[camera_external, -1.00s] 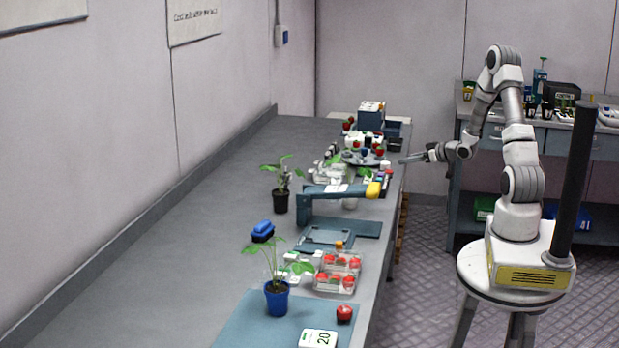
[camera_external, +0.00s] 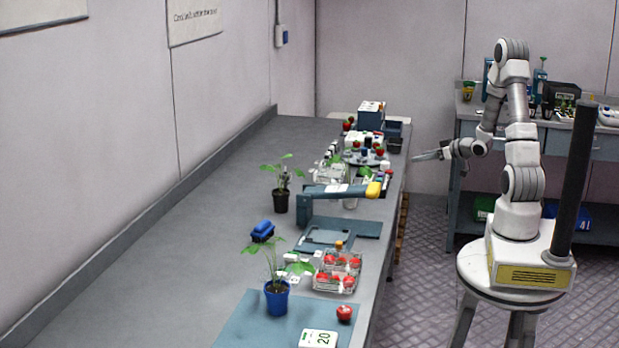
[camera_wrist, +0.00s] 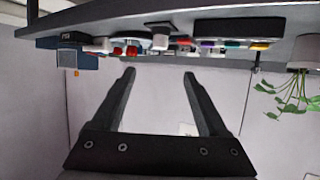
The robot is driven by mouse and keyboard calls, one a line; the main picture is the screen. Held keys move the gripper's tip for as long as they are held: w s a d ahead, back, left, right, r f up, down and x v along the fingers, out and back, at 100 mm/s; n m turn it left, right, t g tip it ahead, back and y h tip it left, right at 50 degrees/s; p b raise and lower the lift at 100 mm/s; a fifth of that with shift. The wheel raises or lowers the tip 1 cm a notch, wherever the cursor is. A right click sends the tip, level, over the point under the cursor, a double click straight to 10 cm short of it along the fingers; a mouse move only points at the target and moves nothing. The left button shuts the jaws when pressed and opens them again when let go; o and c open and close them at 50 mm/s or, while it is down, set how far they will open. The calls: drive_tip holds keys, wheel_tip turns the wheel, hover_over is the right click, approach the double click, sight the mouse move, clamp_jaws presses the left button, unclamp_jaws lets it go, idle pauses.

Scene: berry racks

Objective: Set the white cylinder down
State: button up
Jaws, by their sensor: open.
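A small white object (camera_external: 385,165), which looks like the white cylinder, stands on the bench near its right edge, beside the round grey tray. In the wrist view, which is upside down, a pale blocky object (camera_wrist: 160,41) near the bench edge, in line with the fingers, seems to be the same one. My gripper (camera_external: 416,156) is off the bench's right edge, apart from the object. In the wrist view my gripper (camera_wrist: 160,74) has its two fingers spread with nothing between them.
The grey bench (camera_external: 200,210) carries a yellow-ended blue arm-like device (camera_external: 340,190), potted plants (camera_external: 277,297), clear boxes of red berries (camera_external: 338,272) and a dark blue box (camera_external: 370,115). A second bench stands behind me. The air between my arm and the bench is free.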

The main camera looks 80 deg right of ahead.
sight(388, 165)
drive_tip(key=shift+w+a+f+m+g+h+b, duration=0.1)
drive_tip(key=shift+w+a+m+g+h+b, duration=0.5)
drive_tip(key=shift+b, duration=0.7)
drive_tip(key=shift+w+a+f+m+g+h+b, duration=0.25)
drive_tip(key=shift+a+m+h+b, duration=0.4)
drive_tip(key=shift+b, duration=0.65)
drive_tip(key=shift+w+a+m+g+h+b, duration=0.45)
drive_tip(key=shift+a+b, duration=0.35)
drive_tip(key=shift+b, duration=0.5)
drive_tip(key=b+x, duration=0.1)
drive_tip(key=x, duration=1.6)
drive_tip(key=shift+w+d+r, duration=0.1)
drive_tip(key=shift+w+d, duration=0.05)
drive_tip(key=shift+w, duration=0.05)
drive_tip(key=shift+c, duration=0.2)
clamp_jaws()
